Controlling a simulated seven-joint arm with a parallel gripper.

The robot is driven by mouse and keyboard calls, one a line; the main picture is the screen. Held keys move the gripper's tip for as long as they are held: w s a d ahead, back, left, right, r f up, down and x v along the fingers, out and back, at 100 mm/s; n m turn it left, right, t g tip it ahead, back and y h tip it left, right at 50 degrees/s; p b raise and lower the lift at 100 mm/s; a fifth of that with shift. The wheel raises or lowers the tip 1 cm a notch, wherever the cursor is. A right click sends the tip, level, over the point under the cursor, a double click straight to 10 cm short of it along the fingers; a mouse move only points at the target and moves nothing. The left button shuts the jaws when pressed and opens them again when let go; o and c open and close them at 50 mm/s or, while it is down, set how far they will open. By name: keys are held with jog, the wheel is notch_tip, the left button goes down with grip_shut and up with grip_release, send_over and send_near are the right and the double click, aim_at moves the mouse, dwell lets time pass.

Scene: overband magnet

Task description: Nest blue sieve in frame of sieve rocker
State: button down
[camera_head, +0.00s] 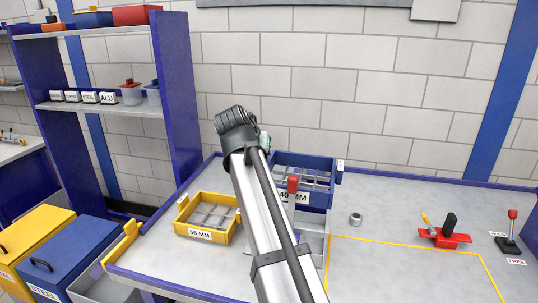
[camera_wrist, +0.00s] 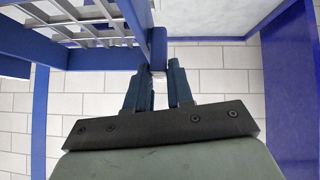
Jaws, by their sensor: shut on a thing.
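The blue sieve (camera_head: 318,197), labelled 40 MM, has a grey grid and is at the middle of the table, partly behind my arm. It also shows in the wrist view (camera_wrist: 85,55) at the upper left. My gripper (camera_wrist: 158,76) is shut on the blue tab at the sieve's edge. In the head view my arm hides the fingers. A grey open box (camera_head: 314,243), seemingly the rocker's body, stands below the sieve, with a red-knobbed lever (camera_head: 293,184) in front. I cannot tell whether the sieve rests in the frame or is held above it.
A yellow sieve (camera_head: 207,236) labelled 55 MM lies to the left. A small metal ring (camera_head: 356,219), a red clamp-like device (camera_head: 446,237) and a red-knobbed lever switch (camera_head: 509,235) are to the right. A blue shelf (camera_head: 178,100) stands at left.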

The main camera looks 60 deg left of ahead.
jog(key=shift+f, duration=0.15)
dwell(0.4)
jog(key=shift+f, duration=3.65)
jog(key=c, duration=0.9)
grip_release()
jog(key=shift+s, duration=0.1)
jog(key=v, duration=1.3)
jog(key=shift+s+d+r, duration=0.1)
jog(key=shift+s+r, duration=0.15)
jog(key=shift+r, duration=0.05)
